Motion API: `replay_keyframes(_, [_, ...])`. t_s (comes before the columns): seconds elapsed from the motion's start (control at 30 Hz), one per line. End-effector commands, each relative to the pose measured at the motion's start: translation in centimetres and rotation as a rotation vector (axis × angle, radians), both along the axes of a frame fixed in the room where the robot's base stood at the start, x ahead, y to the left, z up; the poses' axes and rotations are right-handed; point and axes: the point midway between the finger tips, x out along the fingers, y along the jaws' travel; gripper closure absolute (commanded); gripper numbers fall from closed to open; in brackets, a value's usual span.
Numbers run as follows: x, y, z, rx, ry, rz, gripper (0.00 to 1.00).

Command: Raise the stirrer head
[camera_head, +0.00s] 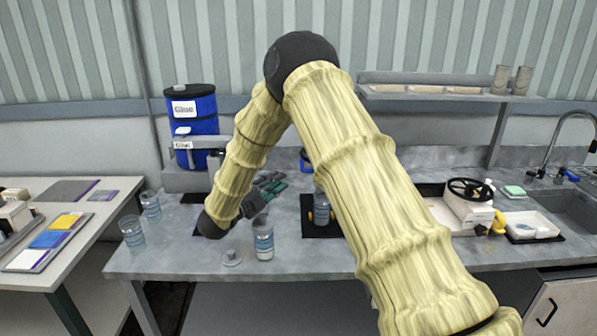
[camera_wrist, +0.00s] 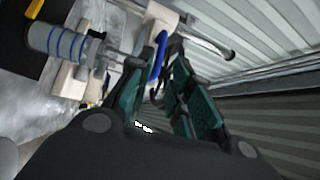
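The stirrer is mostly hidden behind my arm in the head view; part of its blue handle (camera_head: 305,160) shows beside the forearm. In the wrist view the pale stirrer head (camera_wrist: 163,17) and the curved blue handle (camera_wrist: 159,52) lie ahead, near the fingertips. A shaft (camera_wrist: 108,50) runs from the head toward a banded jar (camera_wrist: 58,42). The jar (camera_head: 321,205) stands on a dark mat in the head view. My gripper (camera_head: 277,181) has green fingers spread apart; in the wrist view (camera_wrist: 156,68) the handle appears between or just beyond the tips. Contact cannot be told.
A blue glue drum (camera_head: 192,112) stands at the back left. A labelled jar (camera_head: 263,243) and a small grey lid (camera_head: 231,258) sit at the bench front. Two glasses (camera_head: 133,232) stand at the left end. A hand-wheel device (camera_head: 468,205) and sink are right.

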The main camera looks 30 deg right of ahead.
Motion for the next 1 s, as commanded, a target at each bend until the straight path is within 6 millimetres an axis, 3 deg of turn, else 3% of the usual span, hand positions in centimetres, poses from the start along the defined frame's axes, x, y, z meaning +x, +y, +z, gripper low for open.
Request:
replay_keyframes(0.6, [2.0, -8.4, 1.5, 0.001, 0.000, -0.004, 0.79])
replay_keyframes(1.0, [2.4, -10.3, 1.5, 0.000, 0.001, -0.002, 0.79])
